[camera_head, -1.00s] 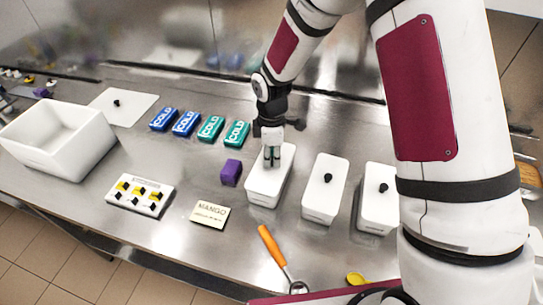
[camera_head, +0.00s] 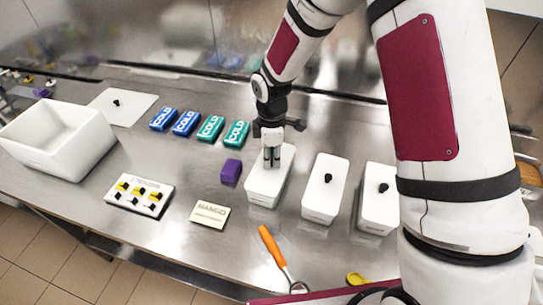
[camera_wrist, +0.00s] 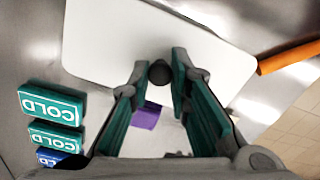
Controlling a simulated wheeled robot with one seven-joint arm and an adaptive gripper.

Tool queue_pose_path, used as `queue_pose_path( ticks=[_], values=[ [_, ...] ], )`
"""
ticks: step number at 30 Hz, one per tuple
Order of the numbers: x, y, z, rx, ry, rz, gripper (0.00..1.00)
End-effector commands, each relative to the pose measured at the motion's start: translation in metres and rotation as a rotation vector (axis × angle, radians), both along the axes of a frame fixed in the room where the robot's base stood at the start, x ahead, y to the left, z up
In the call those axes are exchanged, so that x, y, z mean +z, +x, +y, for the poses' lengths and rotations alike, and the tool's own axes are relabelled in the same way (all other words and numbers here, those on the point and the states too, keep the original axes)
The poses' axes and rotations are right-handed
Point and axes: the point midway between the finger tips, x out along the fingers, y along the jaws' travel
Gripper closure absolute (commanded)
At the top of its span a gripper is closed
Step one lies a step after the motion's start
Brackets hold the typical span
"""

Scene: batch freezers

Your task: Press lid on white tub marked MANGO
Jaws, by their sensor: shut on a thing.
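The MANGO card (camera_head: 211,213) lies on the steel counter in front of a white tub (camera_head: 262,199), the left one of three in a row. A white lid (camera_head: 257,180) lies over this tub and looks level; I cannot tell if it is fully seated. My gripper (camera_head: 271,163) points down at the lid's middle. In the wrist view, my gripper (camera_wrist: 159,70) has its fingers shut on the lid's black knob (camera_wrist: 160,73), with the lid (camera_wrist: 110,35) spread out beneath. The knob is hidden in the head view.
Two more lidded tubs (camera_head: 325,190) (camera_head: 378,200) stand close on the right. A purple block (camera_head: 231,171) sits just left of the tub, with several COLD packs (camera_head: 210,128) behind. An orange-handled tool (camera_head: 270,245) lies in front. A white bin (camera_head: 60,160) stands far left.

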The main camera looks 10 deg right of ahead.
Motion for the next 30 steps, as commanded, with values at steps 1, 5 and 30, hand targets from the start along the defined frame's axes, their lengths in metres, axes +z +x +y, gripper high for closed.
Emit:
queue_pose_path(
  ticks=[1,5,30],
  values=[
    [-0.0011,0.0001,0.0000,0.000,0.000,0.001,1.00],
    [-0.0016,0.0000,-0.0001,0.000,0.000,0.000,1.00],
    [-0.0022,0.0003,-0.0002,0.001,0.000,0.000,0.73]
  ],
)
